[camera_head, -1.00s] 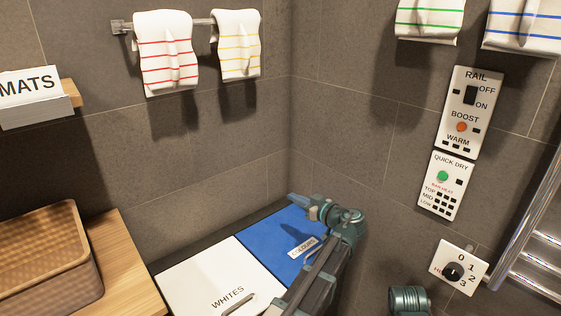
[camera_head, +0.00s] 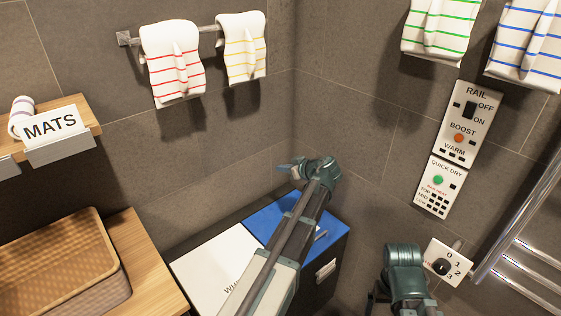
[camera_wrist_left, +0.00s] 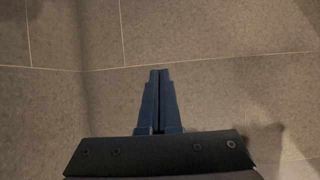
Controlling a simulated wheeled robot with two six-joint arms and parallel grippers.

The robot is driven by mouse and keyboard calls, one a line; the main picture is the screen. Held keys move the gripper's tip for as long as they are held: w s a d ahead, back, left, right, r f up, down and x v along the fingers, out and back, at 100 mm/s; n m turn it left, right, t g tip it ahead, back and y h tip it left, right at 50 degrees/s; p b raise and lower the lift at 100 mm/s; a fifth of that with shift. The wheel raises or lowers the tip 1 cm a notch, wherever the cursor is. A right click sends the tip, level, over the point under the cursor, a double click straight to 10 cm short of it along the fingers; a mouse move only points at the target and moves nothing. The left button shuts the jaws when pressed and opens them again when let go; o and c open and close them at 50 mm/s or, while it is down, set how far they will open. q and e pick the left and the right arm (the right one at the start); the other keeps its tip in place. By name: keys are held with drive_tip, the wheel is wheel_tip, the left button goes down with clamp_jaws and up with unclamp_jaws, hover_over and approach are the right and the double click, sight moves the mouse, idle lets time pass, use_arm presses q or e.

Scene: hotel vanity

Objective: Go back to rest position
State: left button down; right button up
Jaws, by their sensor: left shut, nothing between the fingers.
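My left arm reaches up from the bottom of the head view, above the white and blue hamper lids. My left gripper (camera_head: 284,166) points left in front of the tiled wall. In the left wrist view its two dark blue fingers (camera_wrist_left: 160,74) are pressed together with nothing between them and only wall tiles beyond. Part of my right arm shows at the lower right of the head view; its gripper is not visible.
Below my left arm are the white lid (camera_head: 208,268) and blue lid (camera_head: 262,222). A wicker basket (camera_head: 60,262) sits on a wooden counter (camera_head: 150,262) at left. Control panels (camera_head: 472,120), a dial (camera_head: 447,264) and a chrome rail (camera_head: 520,230) are at right. Striped towels (camera_head: 172,62) hang above.

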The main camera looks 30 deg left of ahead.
use_arm(q)
drive_tip(key=shift+a, duration=0.15)
drive_tip(key=s+d+m+g+h+p, duration=0.5)
drive_tip(key=s+d+m+h+p, duration=0.5)
drive_tip(key=s+d+m, duration=0.7)
drive_tip(key=s+d+p, duration=0.1)
drive_tip(key=s+d, duration=1)
drive_tip(key=d, duration=0.3)
drive_tip(key=shift+s+d+f, duration=0.15)
drive_tip(key=shift+s+f, duration=0.05)
drive_tip(key=shift+s, duration=0.2)
